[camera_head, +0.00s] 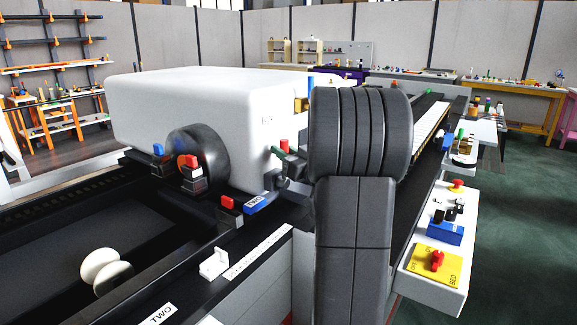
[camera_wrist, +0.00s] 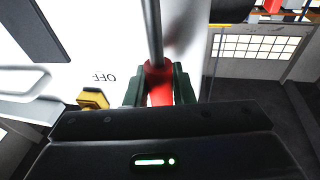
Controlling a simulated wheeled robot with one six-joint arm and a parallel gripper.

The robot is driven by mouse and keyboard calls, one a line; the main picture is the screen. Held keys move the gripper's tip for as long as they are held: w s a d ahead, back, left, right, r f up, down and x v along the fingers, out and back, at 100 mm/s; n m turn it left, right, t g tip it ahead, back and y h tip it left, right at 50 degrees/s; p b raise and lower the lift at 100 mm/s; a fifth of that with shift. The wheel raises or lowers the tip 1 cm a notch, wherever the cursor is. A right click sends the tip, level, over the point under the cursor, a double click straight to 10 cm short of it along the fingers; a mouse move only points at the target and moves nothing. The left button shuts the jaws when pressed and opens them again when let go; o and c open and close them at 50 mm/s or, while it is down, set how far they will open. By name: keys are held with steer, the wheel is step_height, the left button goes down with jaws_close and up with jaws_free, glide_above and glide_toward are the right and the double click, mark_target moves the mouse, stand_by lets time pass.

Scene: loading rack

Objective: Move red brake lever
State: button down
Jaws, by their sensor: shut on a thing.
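The red brake lever shows in the wrist view as a red grip (camera_wrist: 158,82) on a grey metal rod that runs up out of the picture. My gripper (camera_wrist: 158,90) has its dark green fingers on both sides of the red grip, closed on it. The grip's lower end is hidden behind the gripper body. In the head view my dark arm stands in the middle foreground. A small red piece (camera_head: 284,145) with dark green next to it shows just left of the arm, in front of the white housing (camera_head: 190,95); the view is too small to tell more.
In the wrist view a white panel with an upside-down "OFF" label and a yellow piece (camera_wrist: 93,98) is close left of the gripper. In the head view, a black wheel (camera_head: 200,160), small coloured blocks and a white control box (camera_head: 410,283) with red knobs surround the arm.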

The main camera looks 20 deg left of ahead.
steer(key=shift+s+a+f+n+y+b, duration=0.1)
steer(key=shift+s+a+n+y+b, duration=0.1)
steer(key=shift+s+n+b, duration=0.45)
steer(key=shift+s+a+f+n+y+b, duration=0.1)
steer(key=shift+s+a+n+y+b, duration=0.2)
steer(key=shift+n+b, duration=0.65)
steer(key=shift+s+d+r, duration=0.1)
steer(key=shift+d, duration=0.05)
steer(key=c, duration=1.2)
jaws_free()
steer(key=shift+c, duration=0.2)
steer(key=v, duration=1.3)
steer(key=shift+d+r, duration=0.15)
steer(key=shift+d, duration=0.3)
steer(key=shift+s, duration=0.1)
